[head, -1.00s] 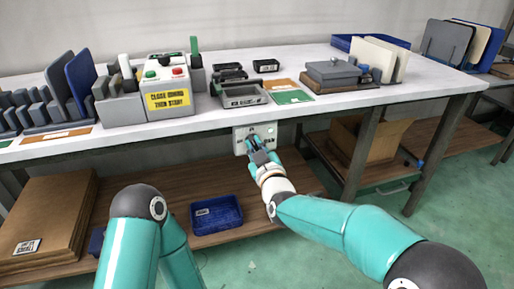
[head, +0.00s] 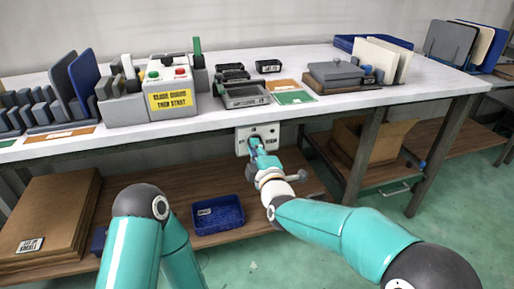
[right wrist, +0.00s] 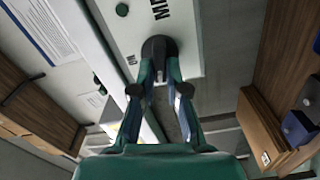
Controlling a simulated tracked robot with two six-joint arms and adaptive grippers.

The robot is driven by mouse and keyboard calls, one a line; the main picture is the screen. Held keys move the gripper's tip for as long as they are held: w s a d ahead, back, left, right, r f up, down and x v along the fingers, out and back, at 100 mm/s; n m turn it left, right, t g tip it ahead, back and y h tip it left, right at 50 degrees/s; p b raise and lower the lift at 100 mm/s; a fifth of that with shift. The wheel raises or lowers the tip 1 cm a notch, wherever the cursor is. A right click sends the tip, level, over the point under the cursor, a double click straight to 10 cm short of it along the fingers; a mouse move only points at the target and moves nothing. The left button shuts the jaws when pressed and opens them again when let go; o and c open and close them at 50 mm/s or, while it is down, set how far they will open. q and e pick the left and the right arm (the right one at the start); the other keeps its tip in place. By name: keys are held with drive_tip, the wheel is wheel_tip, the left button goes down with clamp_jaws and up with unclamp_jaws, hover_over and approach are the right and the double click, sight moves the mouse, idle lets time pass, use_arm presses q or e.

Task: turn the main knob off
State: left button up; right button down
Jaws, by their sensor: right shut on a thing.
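A white control panel (head: 270,131) hangs under the front edge of the workbench. Its dark round main knob (right wrist: 160,48) shows in the right wrist view, near large black lettering. My right gripper (head: 256,146) is at the panel and hides the knob in the head view. In the right wrist view its two fingers (right wrist: 160,74) are shut on the knob's grip from both sides. A dark green round lamp (right wrist: 121,9) sits on the panel beside the lettering. My left gripper is out of view; only the left arm's links show.
The workbench top (head: 330,105) overhangs the panel. A machine with a yellow sign (head: 171,101) stands on it. Below are a blue bin (head: 217,214) and brown boards (head: 45,215) on a wooden shelf. A bench leg (head: 362,150) stands right of my right arm.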

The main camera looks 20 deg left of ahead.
drive_tip(key=shift+f+n, duration=0.1)
drive_tip(key=shift+n, duration=1.1)
drive_tip(key=shift+a, duration=0.1)
drive_tip(key=c, duration=1.2)
unclamp_jaws()
drive_tip(key=shift+f, duration=0.1)
drive_tip(key=shift+s, duration=0.1)
drive_tip(key=v, duration=1.1)
drive_tip(key=shift+s+d, duration=0.25)
drive_tip(key=shift+d, duration=0.05)
drive_tip(key=shift+d+f, duration=0.1)
